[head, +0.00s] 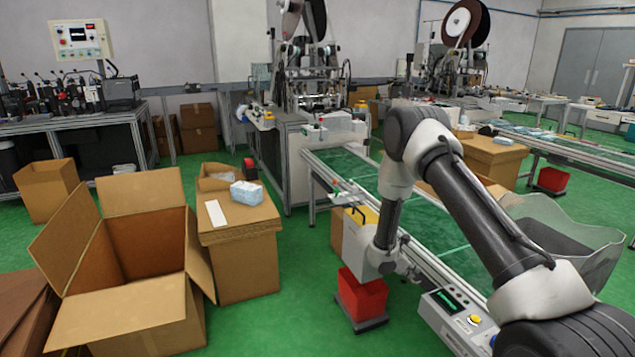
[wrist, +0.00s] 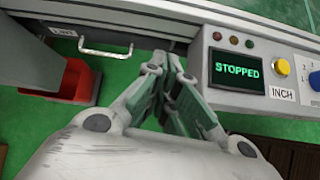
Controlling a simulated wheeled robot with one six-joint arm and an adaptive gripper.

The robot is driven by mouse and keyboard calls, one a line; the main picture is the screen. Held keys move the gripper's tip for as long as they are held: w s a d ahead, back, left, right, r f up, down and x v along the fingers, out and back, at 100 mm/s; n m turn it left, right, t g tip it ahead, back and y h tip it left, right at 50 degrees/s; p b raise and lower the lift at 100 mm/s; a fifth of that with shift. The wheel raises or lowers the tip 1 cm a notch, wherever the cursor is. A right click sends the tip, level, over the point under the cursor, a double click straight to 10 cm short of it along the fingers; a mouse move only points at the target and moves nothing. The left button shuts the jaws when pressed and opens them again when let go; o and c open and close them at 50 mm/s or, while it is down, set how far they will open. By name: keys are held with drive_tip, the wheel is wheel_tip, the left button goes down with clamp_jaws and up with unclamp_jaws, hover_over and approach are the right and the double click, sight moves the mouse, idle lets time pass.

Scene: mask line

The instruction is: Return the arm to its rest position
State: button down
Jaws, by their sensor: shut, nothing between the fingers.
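My gripper (head: 412,272) hangs at the near side of the conveyor line, left of the control panel (head: 452,312) in the head view. My arm reaches in from the lower right, bends at a raised elbow, and drops down to the gripper. In the wrist view the fingers of my gripper (wrist: 168,60) are drawn together, with nothing between them. They point toward the machine's edge, near a metal handle (wrist: 104,47) and the panel's screen (wrist: 236,70), which reads STOPPED. I cannot tell the exact gap to the machine.
A red bin (head: 362,295) stands on the floor below my gripper. An open cardboard box (head: 140,310) and a closed carton (head: 240,260) bearing a blue-white pack (head: 247,193) stand to the left. The green conveyor belt (head: 435,225) runs behind my arm. Green floor between carton and bin is clear.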

drive_tip(key=s+d+r+m+g, duration=0.1)
drive_tip(key=s+d+r+m, duration=0.2)
drive_tip(key=r, duration=0.8)
drive_tip(key=s+d+r+m+y, duration=0.1)
drive_tip(key=s+r+m, duration=0.3)
drive_tip(key=r, duration=0.7)
drive_tip(key=s+d+r+m+g, duration=0.1)
drive_tip(key=s+d+r+m, duration=0.2)
drive_tip(key=r, duration=0.8)
drive_tip(key=s+a+r+m+t+y, duration=0.1)
drive_tip(key=s+a+r+m+y, duration=0.1)
drive_tip(key=s, duration=0.7)
drive_tip(key=s+a+r+m+t+y, duration=0.1)
drive_tip(key=s+a+r+m+y, duration=0.2)
drive_tip(key=s, duration=0.7)
drive_tip(key=s+a+r+m+t+y, duration=0.1)
drive_tip(key=s+r+m, duration=0.4)
drive_tip(key=s, duration=0.5)
drive_tip(key=a+r+y, duration=0.1)
drive_tip(key=a, duration=0.1)
drive_tip(key=shift+a+r+t+y, duration=0.3)
drive_tip(key=shift+a+y, duration=0.1)
